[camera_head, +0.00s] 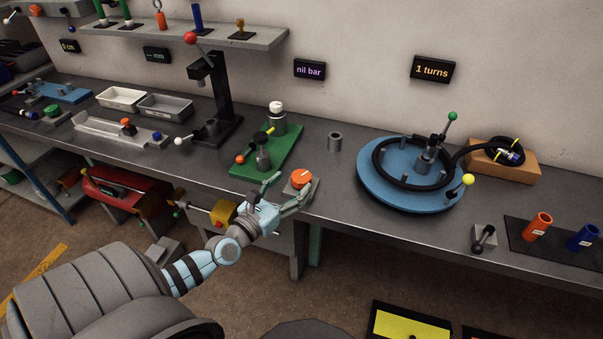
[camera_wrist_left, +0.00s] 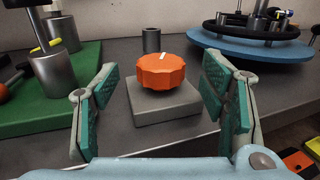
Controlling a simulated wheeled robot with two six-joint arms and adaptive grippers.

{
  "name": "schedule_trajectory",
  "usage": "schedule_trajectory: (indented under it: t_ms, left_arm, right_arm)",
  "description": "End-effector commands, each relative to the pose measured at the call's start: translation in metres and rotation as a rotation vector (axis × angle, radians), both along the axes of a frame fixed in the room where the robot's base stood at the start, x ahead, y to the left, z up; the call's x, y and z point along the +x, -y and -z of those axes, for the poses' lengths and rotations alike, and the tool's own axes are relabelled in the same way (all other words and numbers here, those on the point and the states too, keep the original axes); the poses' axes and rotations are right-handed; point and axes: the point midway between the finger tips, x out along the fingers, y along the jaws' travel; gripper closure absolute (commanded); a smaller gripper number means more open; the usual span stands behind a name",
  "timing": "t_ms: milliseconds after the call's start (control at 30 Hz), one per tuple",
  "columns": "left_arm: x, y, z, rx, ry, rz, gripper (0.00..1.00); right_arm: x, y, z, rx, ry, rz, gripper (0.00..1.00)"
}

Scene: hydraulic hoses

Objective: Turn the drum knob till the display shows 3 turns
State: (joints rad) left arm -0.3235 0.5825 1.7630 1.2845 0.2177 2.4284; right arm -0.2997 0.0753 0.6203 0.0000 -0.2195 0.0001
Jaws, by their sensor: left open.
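The display (camera_head: 433,69) on the wall reads "1 turns". Below it, the blue round drum (camera_head: 371,186) carries a black hose coil. A yellow ball knob (camera_head: 467,180) stands on its right rim, and a lever with a green ball (camera_head: 452,116) rises from the middle. An orange ribbed knob (camera_head: 301,178) with a white mark sits on a grey block at the bench's front edge. My left gripper (camera_head: 289,188) is open beside this orange knob. In the left wrist view, the orange knob (camera_wrist_left: 160,73) shows between the spread fingers, apart from both. My right gripper is not in view.
A green board (camera_head: 275,160) with metal cylinders lies left of the orange knob. A small grey cylinder (camera_head: 335,141) stands behind it. A second display (camera_head: 310,69) reads "nil bar". A small lever block (camera_head: 484,238) and orange and blue cups stand at the right.

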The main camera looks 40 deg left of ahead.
Motion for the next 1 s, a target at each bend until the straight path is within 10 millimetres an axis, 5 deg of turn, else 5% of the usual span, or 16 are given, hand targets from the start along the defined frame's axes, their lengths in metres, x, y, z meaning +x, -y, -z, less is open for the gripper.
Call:
schedule_trajectory:
  t_ms: [200, 567, 867, 1000]
  left_arm:
    - [0.041, -0.002, 0.001, 0.001, 0.001, -0.001, 0.34]
    - [0.051, -0.002, 0.001, 0.002, -0.002, 0.001, 0.34]
    - [0.051, -0.002, 0.001, 0.003, -0.002, 0.001, 0.81]
    - [0.051, -0.002, 0.001, 0.003, -0.002, -0.002, 0.83]
  right_arm:
    - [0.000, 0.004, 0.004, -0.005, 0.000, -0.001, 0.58]
    - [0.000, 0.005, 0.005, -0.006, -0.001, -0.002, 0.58]
    - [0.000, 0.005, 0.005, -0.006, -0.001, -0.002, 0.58]
    - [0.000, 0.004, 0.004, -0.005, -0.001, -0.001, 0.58]
